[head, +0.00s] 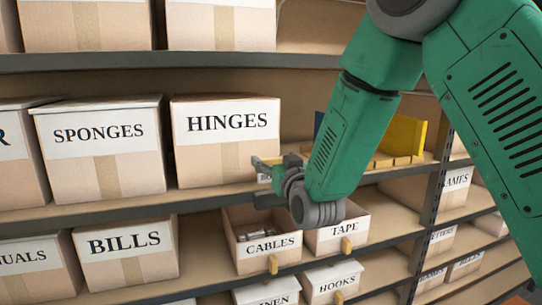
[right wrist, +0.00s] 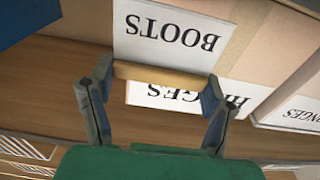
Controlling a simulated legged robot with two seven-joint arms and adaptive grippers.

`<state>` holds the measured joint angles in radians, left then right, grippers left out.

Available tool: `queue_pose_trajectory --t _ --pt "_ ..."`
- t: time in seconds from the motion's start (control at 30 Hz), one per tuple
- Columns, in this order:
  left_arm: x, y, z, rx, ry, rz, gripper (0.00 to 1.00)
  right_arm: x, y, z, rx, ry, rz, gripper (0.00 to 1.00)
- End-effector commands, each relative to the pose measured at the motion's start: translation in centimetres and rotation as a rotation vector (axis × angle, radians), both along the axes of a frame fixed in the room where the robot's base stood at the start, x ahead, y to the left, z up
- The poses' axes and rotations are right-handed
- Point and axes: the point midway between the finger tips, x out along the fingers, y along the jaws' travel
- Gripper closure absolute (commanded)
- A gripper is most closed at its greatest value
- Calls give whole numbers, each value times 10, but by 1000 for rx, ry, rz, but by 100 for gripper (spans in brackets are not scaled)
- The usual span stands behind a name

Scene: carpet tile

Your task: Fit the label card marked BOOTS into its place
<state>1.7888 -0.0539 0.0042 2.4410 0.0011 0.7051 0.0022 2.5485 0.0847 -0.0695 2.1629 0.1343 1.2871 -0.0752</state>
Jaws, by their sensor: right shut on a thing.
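The label card marked BOOTS (right wrist: 168,32) is white with black letters and appears upside down in the right wrist view. A pale wooden strip (right wrist: 165,76) runs along its edge. My right gripper (right wrist: 158,80) is shut on this strip, one finger at each end. In the head view my right gripper (head: 264,170) is in front of the lower right corner of the HINGES box (head: 223,150). In the wrist view the card overlaps part of the HINGES label (right wrist: 240,97). My left gripper is not in view.
Left of HINGES stands the SPONGES box (head: 100,150). Blue and yellow pieces (head: 403,137) stand on the same shelf to the right, partly behind my arm. Open CABLES (head: 270,248) and TAPE (head: 343,229) bins with wooden handles are below. A metal upright (head: 437,175) is at the right.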

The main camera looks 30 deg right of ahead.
Motion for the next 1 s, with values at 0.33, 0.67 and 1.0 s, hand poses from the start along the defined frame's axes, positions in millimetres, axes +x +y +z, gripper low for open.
queue_pose_trajectory --t 0.33,0.67,1.0 --pt "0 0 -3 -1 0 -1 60 -4 9 1 -6 0 -4 45" --pt "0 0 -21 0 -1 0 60 -5 6 -21 -4 0 -4 45" --pt "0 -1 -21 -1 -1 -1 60 -5 3 -22 -1 -1 -5 45"
